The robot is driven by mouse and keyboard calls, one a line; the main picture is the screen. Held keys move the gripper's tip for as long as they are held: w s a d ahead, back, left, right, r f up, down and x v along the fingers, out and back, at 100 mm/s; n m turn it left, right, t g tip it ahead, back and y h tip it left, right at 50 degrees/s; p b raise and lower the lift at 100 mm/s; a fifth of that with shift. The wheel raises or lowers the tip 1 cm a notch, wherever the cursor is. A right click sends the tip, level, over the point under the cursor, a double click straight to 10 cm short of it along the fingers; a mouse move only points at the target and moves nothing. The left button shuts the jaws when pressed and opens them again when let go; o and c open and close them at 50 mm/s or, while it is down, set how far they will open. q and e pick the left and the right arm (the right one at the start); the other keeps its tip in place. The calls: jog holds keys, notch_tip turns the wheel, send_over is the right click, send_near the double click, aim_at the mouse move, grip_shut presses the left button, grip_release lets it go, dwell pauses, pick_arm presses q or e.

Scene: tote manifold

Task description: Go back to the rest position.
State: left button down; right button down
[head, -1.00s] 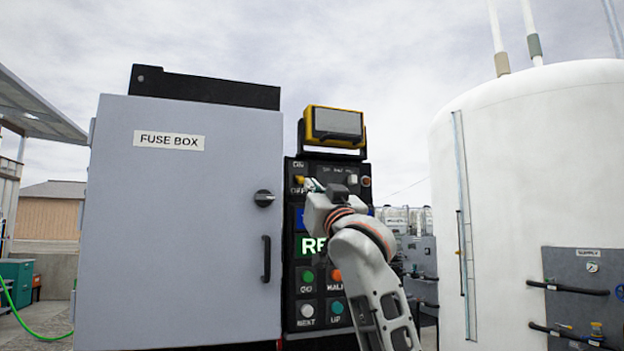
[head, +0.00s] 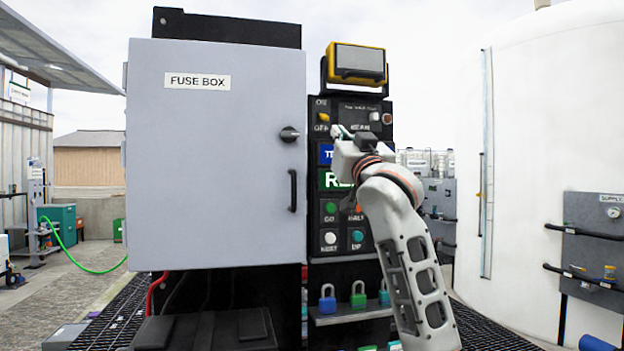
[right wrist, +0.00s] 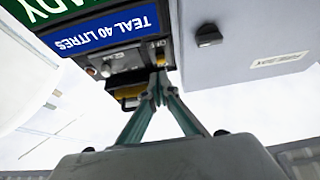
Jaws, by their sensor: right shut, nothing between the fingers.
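My right gripper (head: 338,131) is shut and empty, raised in front of the black control panel (head: 350,245). Its fingertips are just below and right of the yellow switch (head: 323,117) marked ON and OFF. In the right wrist view my gripper (right wrist: 158,88) has its fingertips together, with the panel behind them; whether they touch it cannot be told. My right arm hides part of the screen and some buttons. My left gripper is not in view.
A grey fuse box (head: 215,170) with a shut door stands left of the panel. A yellow lamp (head: 356,64) tops the panel. A large white tank (head: 545,130) stands right, with a grey supply board (head: 600,240). Open floor (head: 80,285) shows at left.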

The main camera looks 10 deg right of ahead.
jog(key=w+d+f+g+h, duration=0.1)
jog(key=d+f+g, duration=0.1)
jog(key=f, duration=1.1)
jog(key=w+d+f+g+h, duration=0.1)
jog(key=d+f+g, duration=0.1)
jog(key=f, duration=1.1)
jog(key=s+d+f+n+g+h, duration=0.1)
jog(key=s+d+f+g, duration=0.15)
jog(key=f, duration=0.85)
jog(key=s+d+f+n+g, duration=0.1)
jog(key=s+f, duration=0.3)
jog(key=f, duration=0.6)
jog(key=s+d+f+n+g+h, duration=0.1)
jog(key=s+d+f+n+g, duration=0.15)
jog(key=s+f, duration=1.05)
jog(key=s+d+f+n+g+h, duration=0.1)
jog(key=s+d+f+g, duration=0.25)
jog(key=s+f, duration=0.9)
jog(key=s+d+f+n+g, duration=0.1)
jog(key=s+f+g, duration=0.25)
jog(key=s, duration=0.95)
jog(key=w+a+f+m+t+y, duration=0.2)
jog(key=a+f+t+y, duration=0.2)
jog(key=a+f, duration=0.9)
jog(key=a+y, duration=0.2)
jog(key=shift+w+a+f+m+y, duration=0.2)
jog(key=shift+a+f+m+y, duration=0.15)
jog(key=shift+y, duration=0.05)
